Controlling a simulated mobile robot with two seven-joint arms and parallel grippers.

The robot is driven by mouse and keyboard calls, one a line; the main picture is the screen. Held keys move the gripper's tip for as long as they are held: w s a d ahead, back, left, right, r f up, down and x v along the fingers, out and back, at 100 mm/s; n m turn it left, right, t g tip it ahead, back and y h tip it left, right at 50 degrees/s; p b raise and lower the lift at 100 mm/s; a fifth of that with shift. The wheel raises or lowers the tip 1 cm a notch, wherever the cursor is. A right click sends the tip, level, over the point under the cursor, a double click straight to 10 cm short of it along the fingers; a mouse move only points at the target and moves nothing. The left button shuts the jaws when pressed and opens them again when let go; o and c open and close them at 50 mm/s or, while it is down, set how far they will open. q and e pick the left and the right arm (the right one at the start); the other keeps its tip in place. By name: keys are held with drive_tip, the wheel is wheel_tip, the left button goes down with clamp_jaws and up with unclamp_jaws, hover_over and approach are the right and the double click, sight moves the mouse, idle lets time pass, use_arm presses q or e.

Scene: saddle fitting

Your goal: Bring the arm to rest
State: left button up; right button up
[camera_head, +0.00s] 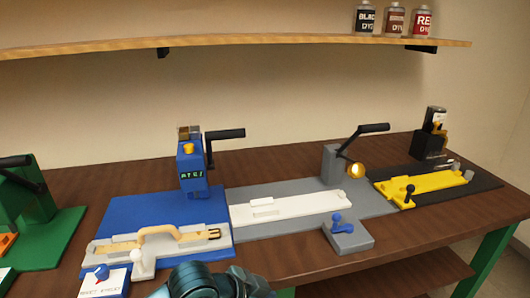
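A dark teal rounded part of my own arm (208,283) shows at the bottom edge, left of centre. I cannot tell which arm it belongs to. It is in front of the bench's near edge, just below the blue station (215,258). No gripper fingers show in the head view, so neither gripper's opening nor anything in it can be seen.
A brown bench (285,155) carries a green station (65,225), the blue one with a tan part (160,232), a grey one (375,207) and a black one with yellow parts (430,186). Lever handles stick up. A shelf (250,44) with dye cans (395,20) hangs above.

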use_arm(q)
drive_tip(key=s+a+f+n+t+y+p, duration=0.3)
drive_tip(key=s+a+f+n+t, duration=0.3)
drive_tip(key=a, duration=0.9)
drive_tip(key=s+f+n+y, duration=0.1)
drive_tip(key=s+f+n, duration=0.2)
drive_tip(key=s+f, duration=0.1)
drive_tip(key=shift+s+a+f+t, duration=0.3)
drive_tip(key=shift+s+a+f, duration=0.1)
drive_tip(key=shift+f, duration=0.2)
use_arm(e)
drive_tip(key=shift+s+d+r+h, duration=0.1)
drive_tip(key=shift+d+r+h, duration=0.2)
drive_tip(key=shift+d+r, duration=0.3)
use_arm(q)
drive_tip(key=shift+d, duration=0.1)
use_arm(e)
drive_tip(key=shift+a+r, duration=0.1)
